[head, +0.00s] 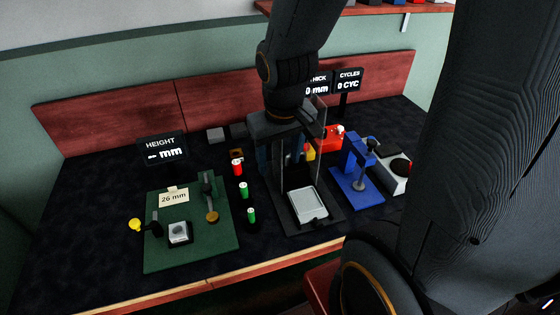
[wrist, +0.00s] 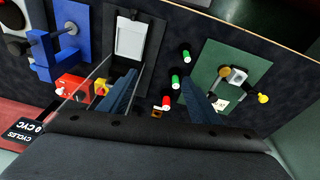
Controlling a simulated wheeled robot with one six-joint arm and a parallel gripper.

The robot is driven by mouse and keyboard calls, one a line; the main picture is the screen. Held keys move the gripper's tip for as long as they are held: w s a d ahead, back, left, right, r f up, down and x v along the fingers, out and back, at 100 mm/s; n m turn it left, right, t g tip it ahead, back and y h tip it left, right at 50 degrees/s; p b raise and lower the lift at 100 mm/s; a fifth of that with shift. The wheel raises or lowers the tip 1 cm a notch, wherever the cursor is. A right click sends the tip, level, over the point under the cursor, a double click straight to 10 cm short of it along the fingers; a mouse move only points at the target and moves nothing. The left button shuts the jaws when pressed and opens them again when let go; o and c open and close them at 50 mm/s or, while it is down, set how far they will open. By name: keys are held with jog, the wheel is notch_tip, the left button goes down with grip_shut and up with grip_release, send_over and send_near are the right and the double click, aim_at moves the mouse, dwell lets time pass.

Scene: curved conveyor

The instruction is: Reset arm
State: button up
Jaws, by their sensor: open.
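My arm comes down from the top of the head view and ends in my gripper (head: 278,158), above the back middle of the dark table. In the wrist view the two blue fingers of my gripper (wrist: 160,100) stand wide apart with nothing held between them. Part of the gripper is hard to make out in the head view against the dark stand with a clear panel and white plate (head: 307,204). A red cylinder (head: 237,168) and two green cylinders (head: 243,190) stand left of that stand.
A green mat (head: 205,250) at left holds a gauge, a "26 mm" card (head: 174,197) and a small block. A HEIGHT display (head: 163,150) stands behind it. A blue press (head: 357,185) and a red box (head: 328,137) are right. The table's far left is clear.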

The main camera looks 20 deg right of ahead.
jog(key=shift+s+a+r+m, duration=0.1)
jog(key=shift+s+a+m, duration=0.15)
jog(key=shift+s, duration=0.45)
notch_tip(320, 180, down, 4)
jog(key=b, duration=0.3)
jog(key=shift+r+g, duration=0.15)
jog(key=shift+g, duration=0.25)
jog(key=shift+c, duration=0.4)
